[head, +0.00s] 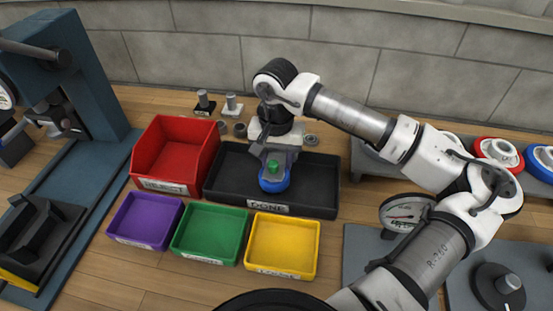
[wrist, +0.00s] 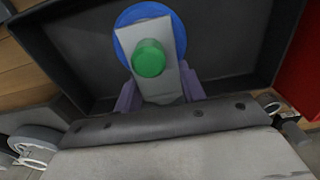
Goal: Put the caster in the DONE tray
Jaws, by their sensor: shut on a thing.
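The caster shows a blue round part (head: 273,184), a grey plate and a green knob on top. In the wrist view the caster (wrist: 128,38) sits between the fingers, its grey plate and green knob toward the camera. My gripper (head: 278,160) is shut on it, with the fingers (wrist: 160,92) at the sides of the grey plate. The black DONE tray (head: 318,187) lies under the gripper in the head view, and its dark floor (wrist: 225,40) is behind the caster in the wrist view. I cannot tell whether the caster touches the tray floor.
A red bin (head: 170,150) stands left of the tray. Purple (head: 145,218), green (head: 210,232) and yellow (head: 283,245) trays stand in front. Small metal parts (head: 232,105) stand behind it. A blue press (head: 75,75) is at far left. The tray's right part looks empty.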

